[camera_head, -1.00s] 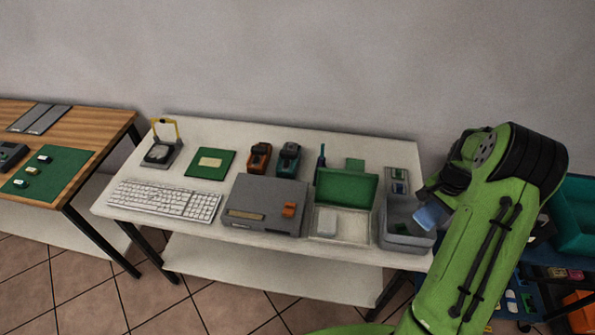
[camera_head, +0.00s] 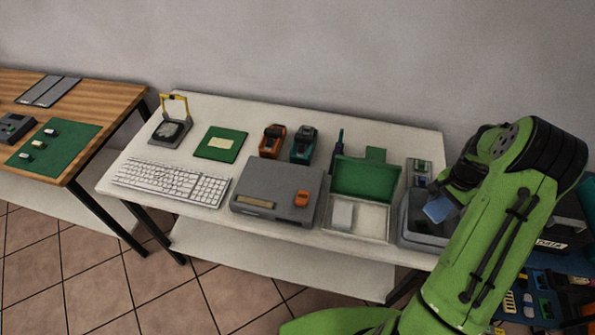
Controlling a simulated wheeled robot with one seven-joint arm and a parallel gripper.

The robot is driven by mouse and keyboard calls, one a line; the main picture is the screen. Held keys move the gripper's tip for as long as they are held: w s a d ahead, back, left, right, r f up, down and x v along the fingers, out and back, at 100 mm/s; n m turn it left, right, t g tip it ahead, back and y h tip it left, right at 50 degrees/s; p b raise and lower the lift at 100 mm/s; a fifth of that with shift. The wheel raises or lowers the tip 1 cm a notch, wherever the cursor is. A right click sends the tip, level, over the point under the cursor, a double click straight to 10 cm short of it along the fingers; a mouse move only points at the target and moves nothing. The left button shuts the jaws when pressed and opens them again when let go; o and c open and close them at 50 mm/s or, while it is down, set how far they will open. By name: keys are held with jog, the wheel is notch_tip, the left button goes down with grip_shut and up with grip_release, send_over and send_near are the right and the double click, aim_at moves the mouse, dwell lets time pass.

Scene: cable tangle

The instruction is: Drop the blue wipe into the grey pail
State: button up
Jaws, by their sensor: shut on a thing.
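The blue wipe (camera_head: 438,209) hangs from my gripper (camera_head: 452,194), which is shut on it. My gripper is over the right end of the white table, largely hidden by my green arm. The grey pail (camera_head: 424,228) stands at that end of the table, and its right side is hidden behind my arm. The wipe shows in front of the pail's opening. I cannot tell whether it is above the rim or partly inside.
An open green-lidded box (camera_head: 366,178) stands just left of the pail. A grey device (camera_head: 277,194), a keyboard (camera_head: 172,180) and two power tools (camera_head: 303,145) stand further left on the white table (camera_head: 233,112). A wooden table (camera_head: 107,92) is at the far left.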

jog(key=o, duration=1.1)
jog(key=shift+w+r, duration=0.1)
notch_tip(320, 180, up, 16)
jog(key=p, duration=0.1)
